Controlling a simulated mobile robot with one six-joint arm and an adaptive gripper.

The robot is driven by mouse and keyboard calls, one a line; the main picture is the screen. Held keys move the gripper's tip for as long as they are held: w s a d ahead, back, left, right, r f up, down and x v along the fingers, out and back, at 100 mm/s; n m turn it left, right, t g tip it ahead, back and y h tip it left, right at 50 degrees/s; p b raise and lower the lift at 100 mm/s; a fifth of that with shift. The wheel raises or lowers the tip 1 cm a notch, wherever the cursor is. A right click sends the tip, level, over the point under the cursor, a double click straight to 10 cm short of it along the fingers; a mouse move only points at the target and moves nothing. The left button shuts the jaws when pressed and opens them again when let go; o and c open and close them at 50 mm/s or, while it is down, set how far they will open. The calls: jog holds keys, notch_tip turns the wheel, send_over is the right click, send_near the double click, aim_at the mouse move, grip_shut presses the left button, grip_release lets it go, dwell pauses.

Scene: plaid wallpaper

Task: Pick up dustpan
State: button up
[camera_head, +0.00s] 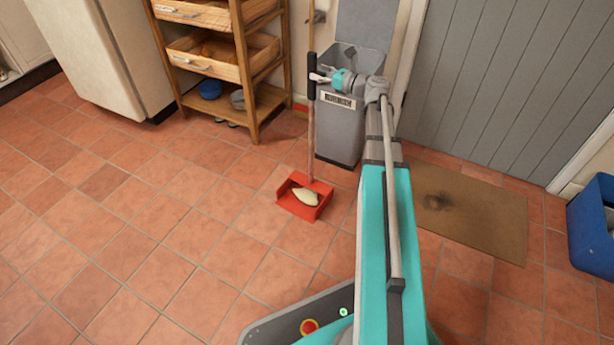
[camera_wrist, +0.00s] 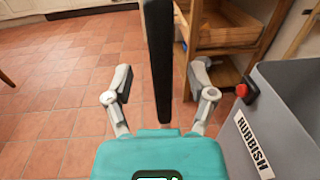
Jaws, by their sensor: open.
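The dustpan (camera_head: 296,203) is a red pan on the tiled floor with a long upright handle topped by a black grip (camera_head: 312,76). A pale oval thing (camera_head: 306,197) lies in the pan. In the wrist view the black grip (camera_wrist: 158,60) stands upright between the two fingers of my gripper (camera_wrist: 160,90). The fingers are open, with a gap on each side of the grip. In the head view my gripper (camera_head: 318,78) is at the grip's height, beside the bin. The pan is not visible in the wrist view.
A grey rubbish bin (camera_head: 340,130) stands close behind and right of the handle; it also shows in the wrist view (camera_wrist: 285,110). A wooden shelf (camera_head: 245,60) is behind left. A brown mat (camera_head: 480,215) and blue crate (camera_head: 590,235) lie right. The left floor is clear.

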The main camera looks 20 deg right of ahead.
jog(key=shift+x, duration=1.75)
grip_shut()
